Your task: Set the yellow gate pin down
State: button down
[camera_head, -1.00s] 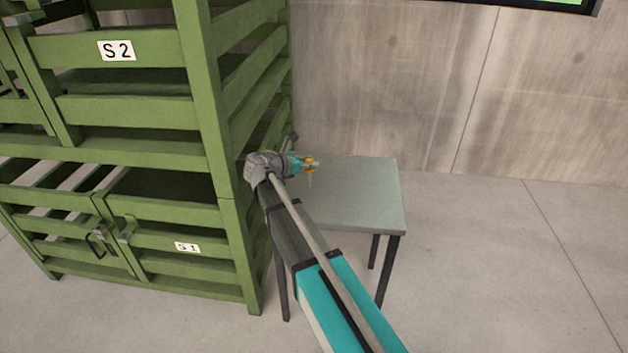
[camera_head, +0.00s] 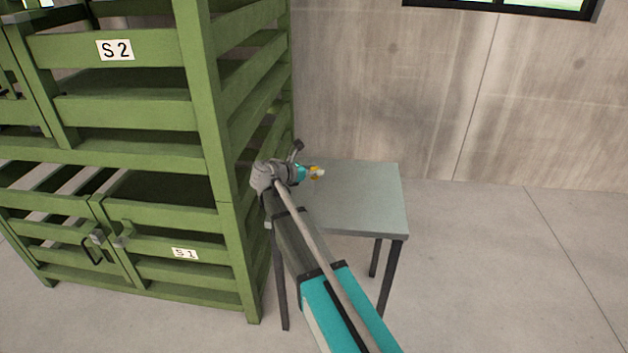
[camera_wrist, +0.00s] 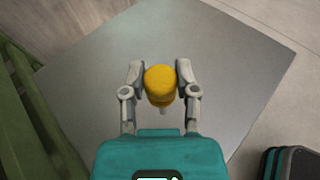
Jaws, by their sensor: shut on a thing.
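The yellow gate pin (camera_wrist: 160,84) sits between the two fingers of my gripper (camera_wrist: 160,80) in the wrist view, with its round yellow head toward the camera and a thin grey shaft partly showing below it. My gripper (camera_head: 317,173) is shut on the pin over the grey table (camera_head: 365,195) in the head view. The table top (camera_wrist: 230,60) lies behind the pin in the wrist view. I cannot tell whether the pin's lower end touches the table.
Green slatted crates (camera_head: 210,130) labelled S2 and S1 stand stacked close to the table's left side. A concrete wall (camera_head: 400,100) rises behind. The table top right of my gripper is bare, and the floor (camera_head: 500,260) to the right is clear.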

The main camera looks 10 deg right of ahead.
jog(key=shift+f+b, duration=0.95)
jog(key=shift+f, duration=0.35)
jog(key=shift+f, duration=0.1)
jog(key=shift+c, duration=1.8)
grip_release()
jog(key=shift+r, duration=0.2)
jog(key=shift+s+a+r, duration=0.1)
jog(key=shift+a, duration=0.15)
jog(key=p+v, duration=0.3)
jog(key=v, duration=0.8)
jog(key=shift+s+a+p, duration=0.15)
jog(key=shift+a+p, duration=0.05)
jog(key=shift+p, duration=0.1)
